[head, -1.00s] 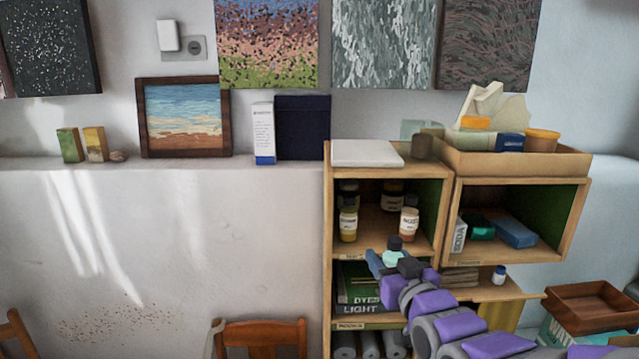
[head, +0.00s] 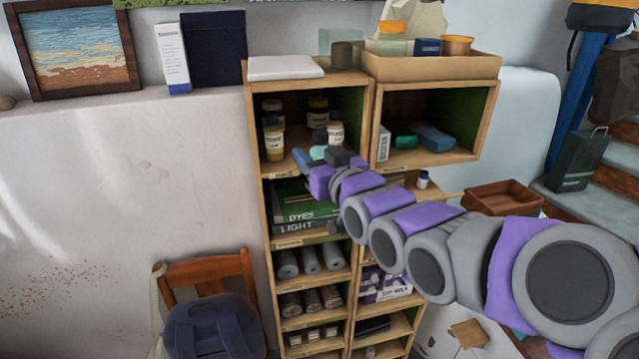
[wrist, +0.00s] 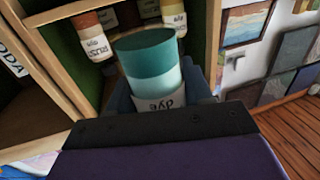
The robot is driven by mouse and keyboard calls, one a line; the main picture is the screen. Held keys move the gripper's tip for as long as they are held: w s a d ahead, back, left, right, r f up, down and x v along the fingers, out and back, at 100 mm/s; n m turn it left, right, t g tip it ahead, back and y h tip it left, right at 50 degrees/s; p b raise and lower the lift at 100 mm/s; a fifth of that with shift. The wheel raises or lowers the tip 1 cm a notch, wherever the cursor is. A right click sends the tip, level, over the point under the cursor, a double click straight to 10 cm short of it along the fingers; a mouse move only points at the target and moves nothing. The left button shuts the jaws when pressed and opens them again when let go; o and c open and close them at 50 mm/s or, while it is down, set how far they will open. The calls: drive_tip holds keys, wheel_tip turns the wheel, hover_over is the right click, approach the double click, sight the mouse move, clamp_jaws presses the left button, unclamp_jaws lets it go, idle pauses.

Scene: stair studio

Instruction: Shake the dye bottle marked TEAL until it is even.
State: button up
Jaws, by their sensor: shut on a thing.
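The teal dye bottle (wrist: 152,75) is held in my gripper in the wrist view. It shows a dark teal band at its far end and a paler teal band beside its white label. The label's "dye" reads upside down; the colour name is not visible. In the head view only a small pale teal part of the bottle (head: 318,152) shows. My gripper (head: 316,158) is shut on it, in front of the left shelf column, just below the upper jars.
Other dye jars (head: 274,143) stand in the upper left compartment of the shelf unit (head: 254,200), close behind my gripper. A soda box (head: 384,143) stands in the right compartment. A chair with a backpack (head: 213,325) is lower left. Stairs rise at far right.

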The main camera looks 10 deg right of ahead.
wheel_tip(320, 180, up, 8)
drive_tip(key=shift+r, duration=0.15)
wheel_tip(320, 180, down, 14)
drive_tip(key=f, duration=0.1)
drive_tip(key=shift+r, duration=7.5)
wheel_tip(320, 180, down, 14)
drive_tip(key=f, duration=0.1)
drive_tip(key=shift+r, duration=7.5)
wheel_tip(320, 180, down, 14)
drive_tip(key=shift+w+f, duration=0.1)
